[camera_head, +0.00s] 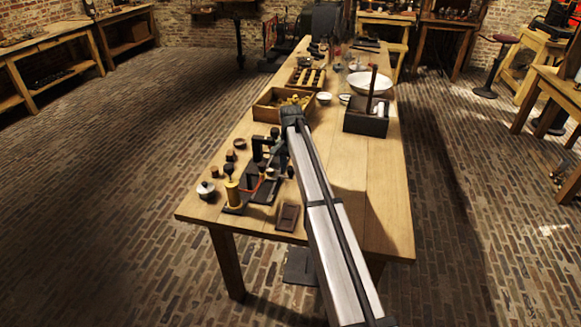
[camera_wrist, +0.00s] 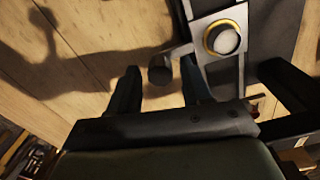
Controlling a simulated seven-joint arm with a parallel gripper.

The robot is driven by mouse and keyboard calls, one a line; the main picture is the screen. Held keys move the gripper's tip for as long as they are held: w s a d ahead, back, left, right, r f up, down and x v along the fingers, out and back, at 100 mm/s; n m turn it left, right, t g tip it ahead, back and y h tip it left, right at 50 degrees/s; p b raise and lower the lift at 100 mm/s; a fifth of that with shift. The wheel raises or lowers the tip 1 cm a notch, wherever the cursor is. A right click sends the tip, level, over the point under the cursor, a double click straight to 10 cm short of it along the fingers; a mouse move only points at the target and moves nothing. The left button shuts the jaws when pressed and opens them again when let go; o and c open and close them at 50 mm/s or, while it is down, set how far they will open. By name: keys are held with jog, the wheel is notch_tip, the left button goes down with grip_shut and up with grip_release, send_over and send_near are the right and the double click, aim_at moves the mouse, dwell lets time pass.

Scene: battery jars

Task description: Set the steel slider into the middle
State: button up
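In the wrist view, a dark round knob (camera_wrist: 160,76) sits on a short grey metal arm that runs to a pale grey metal strip (camera_wrist: 222,72). I take the knob and arm as part of the steel slider, but cannot be sure. My gripper (camera_wrist: 161,66) is open. Its two dark fingers stand on either side of the knob, with gaps showing, and I cannot tell whether either touches it. In the head view my gripper (camera_head: 268,150) is over a dark apparatus (camera_head: 262,188) near the table's left edge. The slider cannot be made out there, and its position on its track is unclear.
A brass-ringed pale round piece (camera_wrist: 225,39) is on the strip. A yellow cylinder (camera_head: 232,193), a small lidded pot (camera_head: 206,190) and a brown tray (camera_head: 288,216) stand near the apparatus. A wooden crate (camera_head: 266,113) is behind. The table's right front is bare.

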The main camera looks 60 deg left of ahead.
jog(key=shift+o, duration=0.4)
jog(key=shift+r, duration=0.1)
notch_tip(320, 180, up, 14)
jog(key=shift+f, duration=0.2)
dwell(0.6)
